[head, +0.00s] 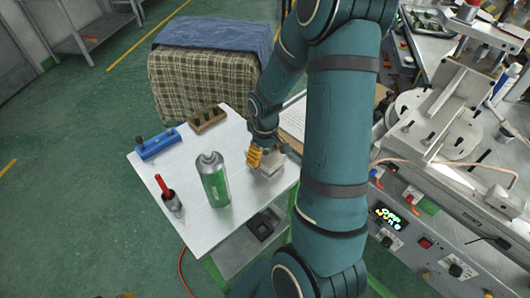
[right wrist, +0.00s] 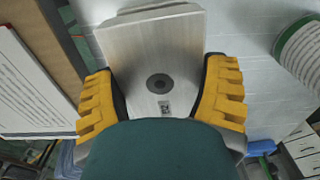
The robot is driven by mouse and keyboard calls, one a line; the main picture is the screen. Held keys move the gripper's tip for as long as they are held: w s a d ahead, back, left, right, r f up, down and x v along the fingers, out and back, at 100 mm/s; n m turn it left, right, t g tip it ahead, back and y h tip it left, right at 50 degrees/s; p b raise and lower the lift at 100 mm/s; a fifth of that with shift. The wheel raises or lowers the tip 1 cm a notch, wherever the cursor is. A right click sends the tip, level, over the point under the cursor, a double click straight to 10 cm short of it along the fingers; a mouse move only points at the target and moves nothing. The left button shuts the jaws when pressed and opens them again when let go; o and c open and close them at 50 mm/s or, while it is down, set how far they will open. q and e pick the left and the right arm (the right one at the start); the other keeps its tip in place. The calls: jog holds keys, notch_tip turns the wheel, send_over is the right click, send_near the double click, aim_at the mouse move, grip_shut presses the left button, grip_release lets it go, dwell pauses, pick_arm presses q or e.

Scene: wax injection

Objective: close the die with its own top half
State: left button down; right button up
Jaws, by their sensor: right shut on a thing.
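My right gripper (head: 262,157) with yellow fingers is over the right part of the white bench. In the right wrist view, the gripper (right wrist: 160,103) is shut on a grey metal die half (right wrist: 160,60), with a finger on each side. This plate has a dark round hole and a small square mark on its face. In the head view, grey die metal (head: 268,171) shows just under the fingers, close to the bench top. Another plate edge seems to show behind the held half; I cannot tell whether the two touch.
On the white bench (head: 228,232) stand a green-and-silver can (head: 213,181) and a cup (head: 172,203) with a red-handled tool. A blue tool (head: 157,143) and a brown block (head: 207,121) lie behind. Papers (head: 293,117) are beyond my arm. The injection machine (head: 440,140) stands at right.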

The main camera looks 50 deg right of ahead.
aim_at(265, 153)
jog(key=shift+f+b, duration=0.8)
jog(key=shift+f, duration=0.15)
dwell(0.4)
jog(key=o, duration=1.2)
notch_tip(265, 153, up, 12)
